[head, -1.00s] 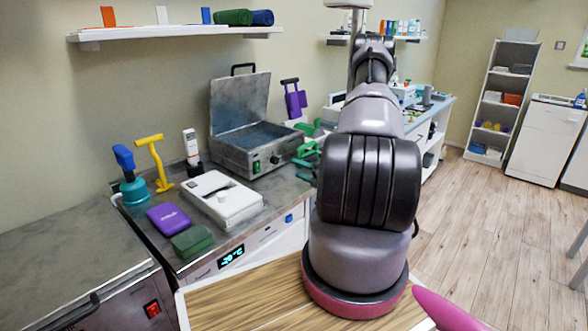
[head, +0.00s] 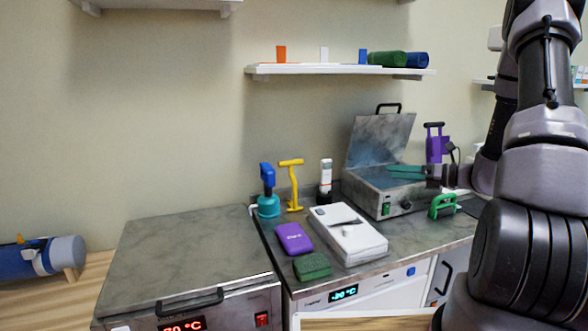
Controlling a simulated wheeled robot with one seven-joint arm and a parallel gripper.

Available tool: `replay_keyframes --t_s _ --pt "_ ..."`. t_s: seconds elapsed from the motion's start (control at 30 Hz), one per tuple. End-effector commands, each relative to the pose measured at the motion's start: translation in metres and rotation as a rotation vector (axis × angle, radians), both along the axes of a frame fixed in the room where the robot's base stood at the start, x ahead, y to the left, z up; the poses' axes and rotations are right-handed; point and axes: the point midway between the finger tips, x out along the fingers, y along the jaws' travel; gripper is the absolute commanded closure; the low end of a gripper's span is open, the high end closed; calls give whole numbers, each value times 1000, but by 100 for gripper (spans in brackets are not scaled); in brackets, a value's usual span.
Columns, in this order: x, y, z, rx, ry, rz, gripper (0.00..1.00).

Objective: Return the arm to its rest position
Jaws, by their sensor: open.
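My arm rises at the right of the head view. My gripper (head: 405,172) has teal fingers that point left, in front of the open metal water bath (head: 400,203) and its raised lid. The fingers are seen nearly edge-on, one just above the other, with nothing visible held between them. They overlap the bath's opening in the picture; I cannot tell their exact height over it.
A green handled tool (head: 443,206) stands right of the bath. A white device (head: 348,234), purple pack (head: 293,238), green block (head: 312,266), yellow T-shaped tool (head: 291,185) and blue-teal pump (head: 267,192) stand left. A shelf (head: 345,70) hangs above.

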Motion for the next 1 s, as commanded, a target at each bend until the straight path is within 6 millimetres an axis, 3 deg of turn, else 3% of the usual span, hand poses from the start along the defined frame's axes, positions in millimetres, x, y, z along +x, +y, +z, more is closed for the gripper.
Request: replay_keyframes --t_s 0.03,0.2,0.43,0.7,1.0 --pt "-9 18 22 -80 -57 84 29" --pt "-54 65 70 -358 -242 362 29" --pt "-121 100 115 -746 -526 703 29" --pt "-188 102 156 -1223 -890 1042 29" --pt "-237 81 203 -1749 -1271 1297 29"
